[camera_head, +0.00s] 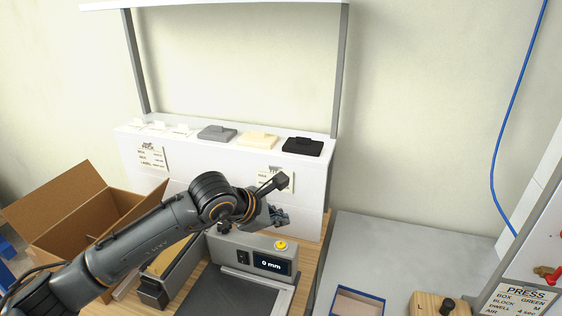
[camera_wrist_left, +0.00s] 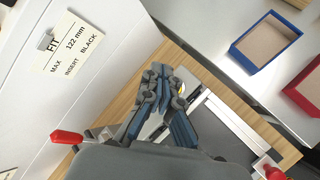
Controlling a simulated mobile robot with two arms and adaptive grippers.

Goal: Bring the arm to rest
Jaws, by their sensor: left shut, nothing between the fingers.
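My left arm (camera_head: 150,236) reaches in from the lower left in the head view. My left gripper (camera_head: 281,216) is above the wooden bench, close to the front of the white shelf unit. In the left wrist view the gripper (camera_wrist_left: 160,80) has its dark blue-grey fingers shut, with nothing between them. My right gripper is in neither view.
A machine with a "0 mm" display (camera_head: 270,265) stands just below the gripper. The white shelf unit (camera_head: 230,160) carries several small blocks. An open cardboard box (camera_head: 60,225) is at left. A blue-rimmed box (camera_head: 357,302) lies on the grey table (camera_head: 400,255).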

